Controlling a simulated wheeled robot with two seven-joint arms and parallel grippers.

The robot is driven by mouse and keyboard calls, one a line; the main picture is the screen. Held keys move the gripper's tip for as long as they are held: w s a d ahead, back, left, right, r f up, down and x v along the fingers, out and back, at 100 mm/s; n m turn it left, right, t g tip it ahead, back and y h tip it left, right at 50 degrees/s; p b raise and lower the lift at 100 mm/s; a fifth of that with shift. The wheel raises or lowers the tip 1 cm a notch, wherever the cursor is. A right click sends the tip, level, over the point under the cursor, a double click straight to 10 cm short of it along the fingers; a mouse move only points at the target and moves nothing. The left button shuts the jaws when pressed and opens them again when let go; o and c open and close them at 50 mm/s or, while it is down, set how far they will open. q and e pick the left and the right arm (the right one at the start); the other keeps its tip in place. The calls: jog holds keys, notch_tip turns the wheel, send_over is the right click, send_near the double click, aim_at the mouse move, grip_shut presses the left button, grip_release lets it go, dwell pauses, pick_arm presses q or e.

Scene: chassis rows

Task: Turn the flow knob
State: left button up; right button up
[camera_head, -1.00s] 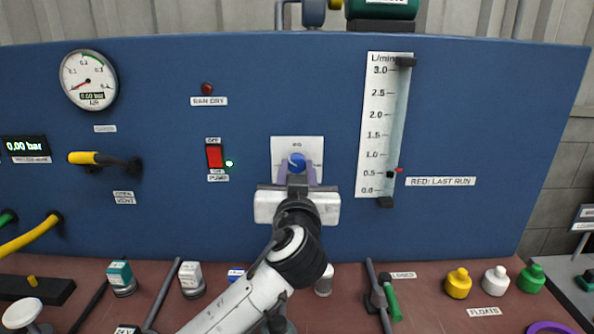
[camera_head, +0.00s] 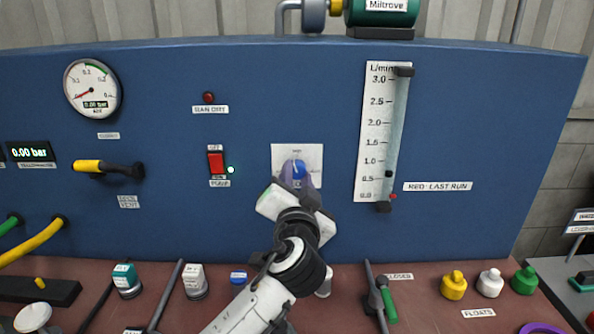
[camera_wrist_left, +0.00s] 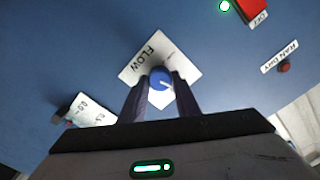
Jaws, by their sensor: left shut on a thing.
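The blue flow knob (camera_head: 299,170) sits on a white plate (camera_head: 312,153) in the middle of the blue panel. My left gripper (camera_head: 299,178) is shut on the knob, with one finger on each side, and the hand is tilted clockwise. In the left wrist view the blue knob (camera_wrist_left: 160,78) shows between the two dark fingertips, and the plate with the word FLOW appears turned. The flow tube (camera_head: 396,130) stands right of the knob, with a small black float near 0.5 and a red marker near the bottom. My right gripper is out of view.
A red power switch (camera_head: 216,162) with a green light beside it sits left of the knob. A yellow lever (camera_head: 88,166) and a round gauge (camera_head: 92,88) are farther left. Bottles and colored floats (camera_head: 453,285) stand on the brown ledge below.

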pick_arm(q)
jog(key=m+p, duration=0.2)
jog(key=m, duration=0.2)
jog(key=shift+m+p, duration=0.3)
jog(key=shift+m, duration=1.5)
jog(key=o, duration=1)
jog(key=shift+o, duration=0.2)
jog(key=s+b, duration=0.1)
jog(key=s, duration=0.9)
jog(key=shift+s, duration=0.2)
jog(key=shift+f, duration=0.1)
